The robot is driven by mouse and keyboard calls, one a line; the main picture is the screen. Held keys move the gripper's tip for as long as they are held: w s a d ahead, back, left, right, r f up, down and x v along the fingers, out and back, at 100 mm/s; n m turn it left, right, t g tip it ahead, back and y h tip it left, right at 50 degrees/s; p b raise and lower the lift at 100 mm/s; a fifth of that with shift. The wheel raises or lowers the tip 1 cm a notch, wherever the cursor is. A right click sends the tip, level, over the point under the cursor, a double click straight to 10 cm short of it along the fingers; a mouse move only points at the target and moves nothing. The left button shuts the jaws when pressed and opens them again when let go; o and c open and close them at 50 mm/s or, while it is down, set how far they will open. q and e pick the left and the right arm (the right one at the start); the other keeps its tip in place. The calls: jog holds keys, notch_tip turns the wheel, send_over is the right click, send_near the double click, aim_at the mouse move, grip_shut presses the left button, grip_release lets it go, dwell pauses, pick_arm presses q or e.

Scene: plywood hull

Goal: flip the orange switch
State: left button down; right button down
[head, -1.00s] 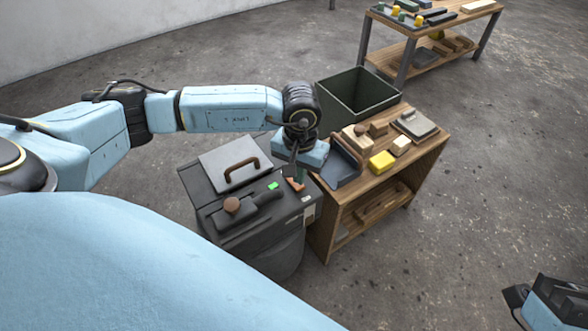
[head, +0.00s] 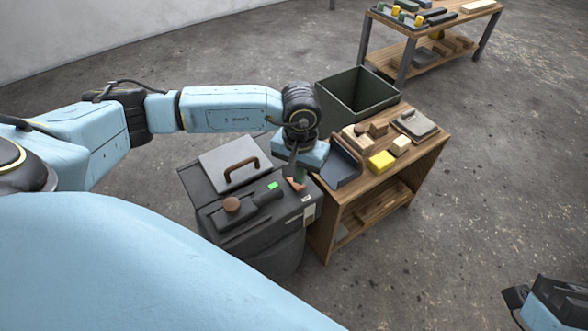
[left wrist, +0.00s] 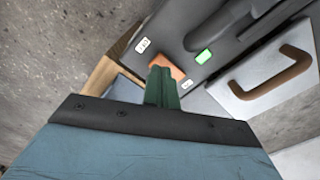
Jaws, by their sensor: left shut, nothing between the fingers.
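The orange switch (head: 297,184) sits on the top of a dark grey machine cabinet (head: 232,238), near its right edge. In the left wrist view the orange switch (left wrist: 168,66) shows just beyond the fingertips, and part of it is hidden behind them. My left gripper (head: 291,172) points down at the switch and is shut with nothing in it. In the left wrist view its green fingers (left wrist: 161,88) are together, with the tips at or very near the switch. I cannot tell whether they touch it. My right gripper (head: 518,297) is at the lower right edge, partly cut off.
The cabinet has a grey lid with a brown handle (head: 240,167), a lever with a brown knob (head: 233,205) and a lit green button (head: 273,185). A wooden bench (head: 427,158) with blocks stands to the right. A dark open bin (head: 345,110) is behind.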

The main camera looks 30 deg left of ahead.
pick_arm(q)
jog(key=shift+f+b, duration=0.8)
jog(key=shift+f, duration=0.2)
jog(key=shift+r, duration=0.15)
jog(key=shift+r+p, duration=2.4)
jog(key=shift+r, duration=1.05)
jog(key=shift+s+f, duration=0.1)
